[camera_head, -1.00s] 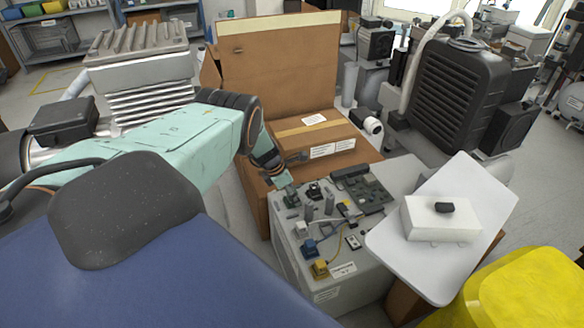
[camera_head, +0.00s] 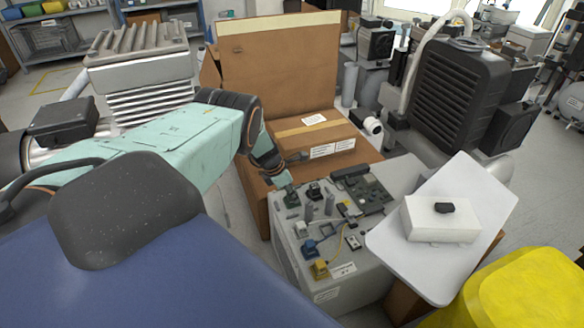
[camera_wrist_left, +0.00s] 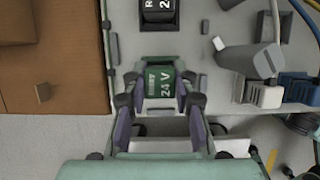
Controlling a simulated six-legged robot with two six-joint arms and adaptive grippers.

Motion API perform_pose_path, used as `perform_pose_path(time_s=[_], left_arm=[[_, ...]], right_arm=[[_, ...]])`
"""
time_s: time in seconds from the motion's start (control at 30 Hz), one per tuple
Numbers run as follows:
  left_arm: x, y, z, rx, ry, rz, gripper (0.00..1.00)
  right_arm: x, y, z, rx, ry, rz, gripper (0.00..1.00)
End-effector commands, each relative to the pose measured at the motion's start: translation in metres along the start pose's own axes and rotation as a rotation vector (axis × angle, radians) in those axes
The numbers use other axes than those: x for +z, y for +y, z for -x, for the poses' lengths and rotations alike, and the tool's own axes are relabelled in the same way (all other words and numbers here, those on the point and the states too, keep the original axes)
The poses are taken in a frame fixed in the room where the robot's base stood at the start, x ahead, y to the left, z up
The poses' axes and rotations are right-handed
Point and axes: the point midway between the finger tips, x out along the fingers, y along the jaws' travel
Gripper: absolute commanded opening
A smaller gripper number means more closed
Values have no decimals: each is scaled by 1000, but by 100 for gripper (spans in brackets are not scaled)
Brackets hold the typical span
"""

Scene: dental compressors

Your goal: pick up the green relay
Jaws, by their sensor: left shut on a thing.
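The green relay (camera_wrist_left: 160,82) shows in the left wrist view, with white lettering that reads 24 V on its face. My left gripper (camera_wrist_left: 160,102) has one finger on each side of it and is shut on it. In the head view the left gripper (camera_head: 284,186) is at the far left corner of the grey panel box (camera_head: 345,272), where the relay (camera_head: 291,198) shows as a small green block. I cannot tell whether the relay is clear of the panel. My right gripper is not in view.
A black relay (camera_wrist_left: 158,12) sits just beyond the green one. A blue part (camera_head: 309,247), a yellow part (camera_head: 320,269) and a circuit board (camera_head: 372,193) are on the panel. A cardboard box (camera_head: 312,136) stands behind; a white tray (camera_head: 483,190) is at right.

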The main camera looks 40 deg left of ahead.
Motion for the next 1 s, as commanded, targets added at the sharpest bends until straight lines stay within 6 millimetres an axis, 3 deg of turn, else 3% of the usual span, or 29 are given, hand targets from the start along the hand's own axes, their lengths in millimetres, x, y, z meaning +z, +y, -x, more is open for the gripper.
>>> perform_pose_path(time_s=[0.6, 1.0], left_arm=[[36, 1, 85, -1, -3, 0, 0], [36, 0, 86, -2, -2, 0, 0]], right_arm=[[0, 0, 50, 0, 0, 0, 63], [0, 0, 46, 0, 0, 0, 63]])
